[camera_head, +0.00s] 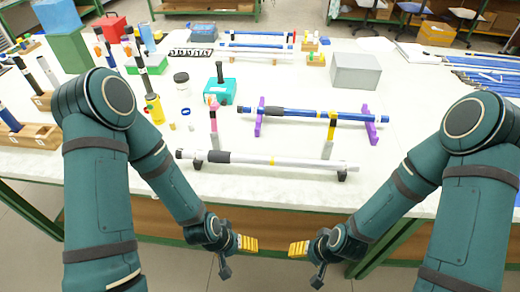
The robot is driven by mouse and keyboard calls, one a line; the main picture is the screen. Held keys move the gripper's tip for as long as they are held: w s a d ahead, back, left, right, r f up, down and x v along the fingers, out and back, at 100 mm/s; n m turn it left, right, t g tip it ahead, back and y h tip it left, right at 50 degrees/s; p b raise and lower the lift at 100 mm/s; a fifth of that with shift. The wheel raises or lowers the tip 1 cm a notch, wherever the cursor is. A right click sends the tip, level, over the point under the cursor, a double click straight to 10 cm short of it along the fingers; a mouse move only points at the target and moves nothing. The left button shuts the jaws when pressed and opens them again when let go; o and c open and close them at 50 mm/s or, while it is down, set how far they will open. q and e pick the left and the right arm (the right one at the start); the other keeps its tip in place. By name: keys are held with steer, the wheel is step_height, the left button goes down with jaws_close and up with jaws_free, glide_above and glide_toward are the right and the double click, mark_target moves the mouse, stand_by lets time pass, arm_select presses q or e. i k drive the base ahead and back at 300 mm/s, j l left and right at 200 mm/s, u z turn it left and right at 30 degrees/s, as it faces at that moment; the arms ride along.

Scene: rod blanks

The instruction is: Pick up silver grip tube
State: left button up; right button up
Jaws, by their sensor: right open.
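The silver grip tube (275,161) lies crosswise near the table's front edge, with a dark grip band toward its left end. It rests on small dark supports close to its ends. Neither gripper touches the tube.
A blue tube (300,113) lies behind the silver one on purple stands (259,118). A pink upright piece (213,118) and a yellow one (331,128) stand between the tubes. A grey box (356,71) stands farther back.

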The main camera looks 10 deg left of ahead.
mark_target(268, 161)
steer(key=j+z, duration=0.15)
steer(key=j, duration=0.5)
steer(key=j+z, duration=0.1)
steer(key=j, duration=0.55)
steer(key=k+j+z, duration=0.15)
steer(key=j, duration=0.5)
steer(key=j+z, duration=0.1)
steer(key=j, duration=0.55)
steer(key=i+l+u, duration=0.25)
steer(key=l, duration=0.45)
steer(key=l+u, duration=0.25)
steer(key=l, duration=0.45)
steer(key=k, duration=0.05)
